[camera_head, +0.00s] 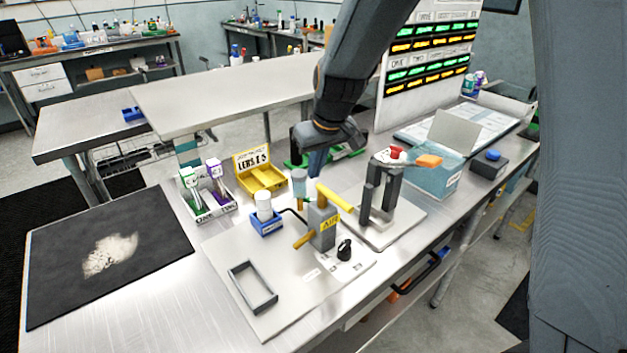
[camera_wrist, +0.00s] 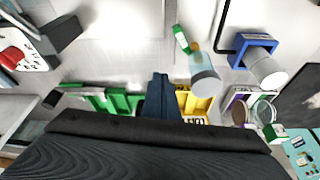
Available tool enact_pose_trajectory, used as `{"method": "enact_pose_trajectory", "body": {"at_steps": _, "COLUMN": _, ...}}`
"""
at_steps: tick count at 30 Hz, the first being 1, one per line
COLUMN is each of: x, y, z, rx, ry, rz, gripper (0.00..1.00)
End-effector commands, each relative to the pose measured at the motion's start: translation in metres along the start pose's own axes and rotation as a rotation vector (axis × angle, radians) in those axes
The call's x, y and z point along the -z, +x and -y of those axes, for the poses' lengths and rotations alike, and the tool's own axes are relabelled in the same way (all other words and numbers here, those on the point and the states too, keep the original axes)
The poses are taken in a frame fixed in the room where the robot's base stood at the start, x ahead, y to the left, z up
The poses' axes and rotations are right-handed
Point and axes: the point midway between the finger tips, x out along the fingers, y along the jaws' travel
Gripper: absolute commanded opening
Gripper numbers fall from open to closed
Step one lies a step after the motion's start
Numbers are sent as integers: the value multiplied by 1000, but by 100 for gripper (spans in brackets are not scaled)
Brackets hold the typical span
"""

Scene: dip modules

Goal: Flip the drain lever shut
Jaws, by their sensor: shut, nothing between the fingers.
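A grey block (camera_head: 322,226) with a yellow label stands on a pale plate. I cannot read which one is the drain lever. My gripper (camera_head: 316,165) points down behind the block, above the bench and apart from both levers. In the wrist view its dark blue fingers (camera_wrist: 160,92) are together and empty. A clear cylinder (camera_wrist: 204,82) is close beside them. The levers are not clearly seen in the wrist view.
A blue holder (camera_head: 267,227) with a white cylinder, a yellow bin (camera_head: 262,181) and a rack of bottles (camera_head: 207,204) stand left. A grey stand (camera_head: 378,193) with an orange-tipped arm stands right. A grey frame (camera_head: 252,287) lies in front. The dark mat (camera_head: 150,275) is mostly clear.

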Motion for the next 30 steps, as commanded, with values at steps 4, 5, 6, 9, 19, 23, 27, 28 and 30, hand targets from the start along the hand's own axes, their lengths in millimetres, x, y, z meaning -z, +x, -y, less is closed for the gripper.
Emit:
{"method": "enact_pose_trajectory", "body": {"at_steps": 4, "x": 4, "y": -27, "z": 8, "rx": -1, "ry": -1, "rz": -5, "gripper": 0}}
{"method": "enact_pose_trajectory", "body": {"at_steps": 5, "x": 5, "y": -32, "z": 9, "rx": 0, "ry": 0, "rz": -4, "gripper": 0}}
{"method": "enact_pose_trajectory", "body": {"at_steps": 6, "x": 6, "y": -38, "z": 11, "rx": 0, "ry": -1, "rz": -4, "gripper": 0}}
{"method": "enact_pose_trajectory", "body": {"at_steps": 9, "x": 7, "y": -52, "z": 15, "rx": -1, "ry": -1, "rz": -4, "gripper": 0}}
{"method": "enact_pose_trajectory", "body": {"at_steps": 19, "x": 8, "y": -70, "z": 20, "rx": 0, "ry": 1, "rz": 0, "gripper": 0}}
{"method": "enact_pose_trajectory", "body": {"at_steps": 23, "x": 8, "y": -71, "z": 20, "rx": 0, "ry": 1, "rz": 0, "gripper": 0}}
{"method": "enact_pose_trajectory", "body": {"at_steps": 27, "x": 8, "y": -71, "z": 20, "rx": 0, "ry": 1, "rz": 0, "gripper": 0}}
{"method": "enact_pose_trajectory", "body": {"at_steps": 28, "x": 8, "y": -72, "z": 20, "rx": 0, "ry": 1, "rz": 0, "gripper": 0}}
{"method": "enact_pose_trajectory", "body": {"at_steps": 30, "x": 9, "y": -78, "z": 21, "rx": 0, "ry": 1, "rz": 0, "gripper": 0}}
